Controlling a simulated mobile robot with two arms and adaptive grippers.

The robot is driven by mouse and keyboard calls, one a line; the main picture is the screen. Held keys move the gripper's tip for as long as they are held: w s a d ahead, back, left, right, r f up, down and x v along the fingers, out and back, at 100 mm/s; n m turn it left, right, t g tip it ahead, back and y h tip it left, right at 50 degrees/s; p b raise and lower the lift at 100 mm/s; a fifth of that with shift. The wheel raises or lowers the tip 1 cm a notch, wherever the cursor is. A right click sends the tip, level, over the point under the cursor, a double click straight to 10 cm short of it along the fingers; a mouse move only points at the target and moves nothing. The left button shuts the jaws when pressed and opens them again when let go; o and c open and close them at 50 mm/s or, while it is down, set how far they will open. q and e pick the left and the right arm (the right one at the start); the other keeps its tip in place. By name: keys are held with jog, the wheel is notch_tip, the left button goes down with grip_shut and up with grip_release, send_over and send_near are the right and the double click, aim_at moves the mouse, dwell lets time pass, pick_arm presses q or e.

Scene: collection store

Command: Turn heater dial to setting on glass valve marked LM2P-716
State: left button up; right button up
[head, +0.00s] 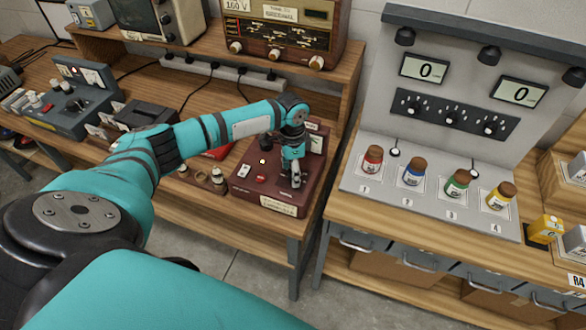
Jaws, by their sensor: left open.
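A maroon box-shaped instrument (243,186) sits on the wooden bench near its front right corner. Its top carries a red button (261,179), a small lit yellow spot (263,161), a white switch plate (244,169) and a pale meter (316,144). A cream label (278,205) is on its front, too small to read. My left gripper (296,182) is open and points down over the right part of the box top, by its front edge. It hides what lies beneath, so I cannot make out a dial or any contact. A valve marked LM2P-716 cannot be identified. My right gripper is not in view.
Small pale pieces (217,177) stand left of the box. A brown radio (283,32) is on the shelf behind. A grey panel station (452,112) with several coloured bottles stands right, across a gap. A grey device (70,103) is at left.

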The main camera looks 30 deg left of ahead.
pick_arm(q)
notch_tip(320, 180, up, 12)
jog(key=shift+w+a, duration=0.25)
jog(key=shift+a, duration=0.05)
dwell(0.5)
